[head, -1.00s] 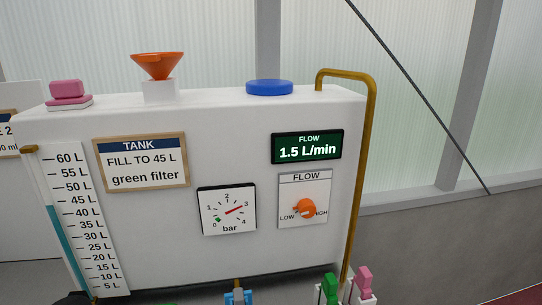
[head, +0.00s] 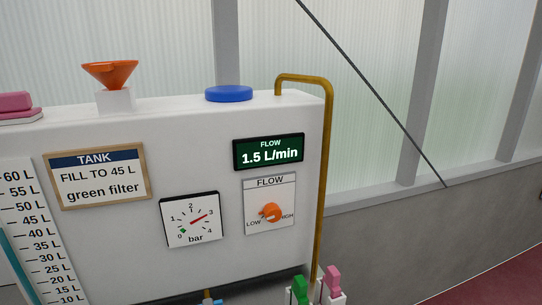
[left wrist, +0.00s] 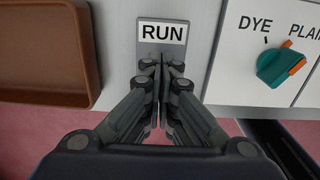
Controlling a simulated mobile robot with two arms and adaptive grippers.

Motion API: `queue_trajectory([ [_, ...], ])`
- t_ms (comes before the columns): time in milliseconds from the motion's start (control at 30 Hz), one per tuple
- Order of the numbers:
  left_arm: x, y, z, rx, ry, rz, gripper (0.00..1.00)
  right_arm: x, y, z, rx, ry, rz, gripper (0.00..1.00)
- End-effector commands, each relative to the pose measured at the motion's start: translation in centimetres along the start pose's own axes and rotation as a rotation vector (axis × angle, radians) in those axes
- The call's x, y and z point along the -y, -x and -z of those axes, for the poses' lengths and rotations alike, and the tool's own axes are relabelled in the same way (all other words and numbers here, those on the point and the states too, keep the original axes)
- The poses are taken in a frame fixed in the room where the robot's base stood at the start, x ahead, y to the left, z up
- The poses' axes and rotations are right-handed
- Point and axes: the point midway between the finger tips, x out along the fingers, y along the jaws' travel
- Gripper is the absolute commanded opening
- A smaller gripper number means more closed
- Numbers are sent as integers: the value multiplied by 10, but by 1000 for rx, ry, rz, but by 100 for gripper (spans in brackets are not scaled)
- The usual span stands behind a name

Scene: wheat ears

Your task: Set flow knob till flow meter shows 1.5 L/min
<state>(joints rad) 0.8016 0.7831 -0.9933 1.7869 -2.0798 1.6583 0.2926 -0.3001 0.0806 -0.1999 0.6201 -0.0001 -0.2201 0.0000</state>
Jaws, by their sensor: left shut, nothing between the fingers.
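The orange flow knob (head: 270,212) sits on a white plate labelled FLOW, between LOW and HIGH, on the front of the white tank (head: 120,230). The flow meter (head: 268,152) above it is a dark green display reading 1.5 L/min. No gripper is at the knob in the head view. My left gripper (left wrist: 163,64) shows only in the left wrist view, shut and empty, in front of a grey plate marked RUN (left wrist: 164,32). My right gripper is in neither view.
A bar gauge (head: 191,219) and a TANK sign (head: 96,175) are left of the knob. A brass pipe (head: 324,170) runs down the tank's right side. A brown tray (left wrist: 45,50) and a green DYE/PLAIN knob (left wrist: 280,65) flank the left gripper.

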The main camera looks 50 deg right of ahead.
Motion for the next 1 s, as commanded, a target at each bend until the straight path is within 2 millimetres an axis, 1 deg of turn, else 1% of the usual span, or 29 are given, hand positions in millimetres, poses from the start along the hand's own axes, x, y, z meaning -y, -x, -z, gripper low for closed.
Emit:
queue_trajectory([
  [500, 0, 61, 0, 1, -1, -1, 0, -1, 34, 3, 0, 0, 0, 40],
  [567, 0, 66, 0, 1, 0, -1, 0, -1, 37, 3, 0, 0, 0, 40],
  [667, 0, 70, 0, 0, 0, 0, 0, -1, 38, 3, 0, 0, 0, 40],
  [1000, 0, 68, 0, 0, 0, 0, 0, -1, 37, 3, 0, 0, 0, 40],
])
